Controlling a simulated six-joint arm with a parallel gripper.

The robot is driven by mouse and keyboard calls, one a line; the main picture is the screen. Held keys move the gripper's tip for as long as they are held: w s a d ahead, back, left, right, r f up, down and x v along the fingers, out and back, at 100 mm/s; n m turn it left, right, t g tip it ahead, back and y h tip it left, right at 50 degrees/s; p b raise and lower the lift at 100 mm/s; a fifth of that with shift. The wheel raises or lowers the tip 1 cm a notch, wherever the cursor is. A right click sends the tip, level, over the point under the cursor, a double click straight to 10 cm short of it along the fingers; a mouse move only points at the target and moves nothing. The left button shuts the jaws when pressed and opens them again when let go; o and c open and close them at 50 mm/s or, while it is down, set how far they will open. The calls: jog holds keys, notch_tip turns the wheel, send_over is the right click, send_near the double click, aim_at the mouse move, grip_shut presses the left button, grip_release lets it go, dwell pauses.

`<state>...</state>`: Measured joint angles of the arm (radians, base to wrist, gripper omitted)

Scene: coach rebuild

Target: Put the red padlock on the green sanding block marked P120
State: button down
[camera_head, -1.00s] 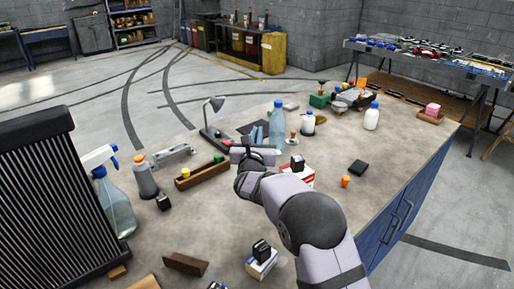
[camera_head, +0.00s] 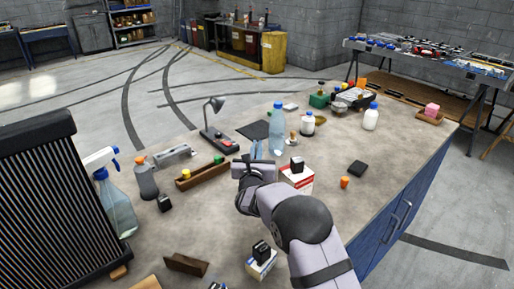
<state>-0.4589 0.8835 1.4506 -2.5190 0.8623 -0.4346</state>
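My gripper (camera_head: 254,161) is over the middle of the workbench, beside a blue-capped clear bottle (camera_head: 277,128) and a red-and-white box (camera_head: 297,178). Its fingers are small and mostly hidden by my wrist, so I cannot tell whether they are open or hold anything. I cannot make out the red padlock. A dark green block (camera_head: 319,100) stands at the back of the bench; no marking on it is readable, so I cannot tell if it is the P120 sanding block. A smaller green piece (camera_head: 218,160) is at the wooden tray.
The wooden tray (camera_head: 203,177) and a lamp (camera_head: 215,125) stand left of my gripper. A white bottle (camera_head: 370,117) and pink blocks (camera_head: 432,108) are at back right. A black item (camera_head: 357,168) and orange piece (camera_head: 345,182) lie right.

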jog(key=shift+f, duration=0.15)
jog(key=c, duration=1.9)
grip_release()
jog(key=shift+c, duration=0.2)
jog(key=shift+r, duration=0.2)
jog(key=s+b, duration=0.2)
jog(key=s, duration=0.5)
jog(key=shift+s, duration=0.3)
